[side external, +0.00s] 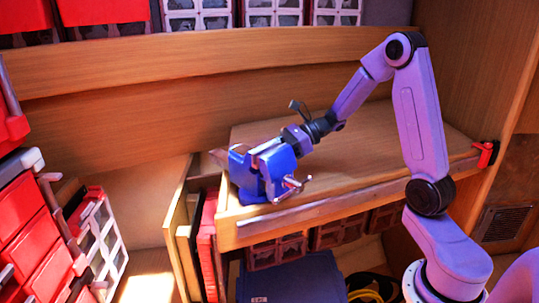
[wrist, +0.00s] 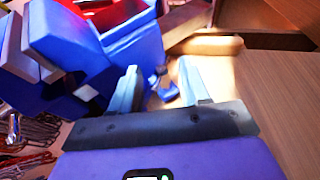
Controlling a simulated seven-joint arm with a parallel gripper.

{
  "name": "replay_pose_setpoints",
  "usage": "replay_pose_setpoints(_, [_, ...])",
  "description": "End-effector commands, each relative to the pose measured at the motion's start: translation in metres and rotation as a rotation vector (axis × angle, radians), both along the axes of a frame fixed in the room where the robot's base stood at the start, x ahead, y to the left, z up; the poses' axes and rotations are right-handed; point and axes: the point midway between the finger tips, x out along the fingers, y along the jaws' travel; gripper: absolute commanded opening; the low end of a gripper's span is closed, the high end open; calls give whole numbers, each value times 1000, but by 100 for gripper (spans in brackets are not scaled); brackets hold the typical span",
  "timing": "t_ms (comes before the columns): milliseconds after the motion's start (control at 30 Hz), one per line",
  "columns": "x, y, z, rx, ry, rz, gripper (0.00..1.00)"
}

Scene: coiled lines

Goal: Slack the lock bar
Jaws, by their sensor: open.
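A blue bench vise (side external: 262,172) stands at the near left corner of the wooden bench. A silver screw handle (side external: 291,183) juts from its front. My gripper (side external: 285,140) reaches in from the right, close beside the vise; its fingertips are partly hidden there. In the wrist view, the vise's blue body (wrist: 75,65) fills the upper left. My gripper (wrist: 160,74) is open, pointing along the vise's side. A small blue and grey piece (wrist: 162,86) shows between the fingers, apart from both; I cannot tell whether it is the lock bar.
The bench top (side external: 375,135) is clear to the right of the vise. A red clamp (side external: 485,153) sits on its right edge. Red drawers (side external: 30,235) stand at left. In the wrist view, loose metal bits (wrist: 25,132) lie at lower left.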

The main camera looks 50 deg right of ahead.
Motion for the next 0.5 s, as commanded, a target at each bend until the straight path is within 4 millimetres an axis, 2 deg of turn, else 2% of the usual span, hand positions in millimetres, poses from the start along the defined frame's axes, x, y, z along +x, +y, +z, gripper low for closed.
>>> replay_pose_setpoints(100, [0, 0, 0, 0, 0, 0, 46])
replay_pose_setpoints(133, [0, 0, 0, 0, 0, 0, 43])
replay_pose_setpoints(267, [0, 0, 0, 0, 0, 0, 0])
replay_pose_setpoints(500, [0, 0, 0, 1, 0, 4, 0])
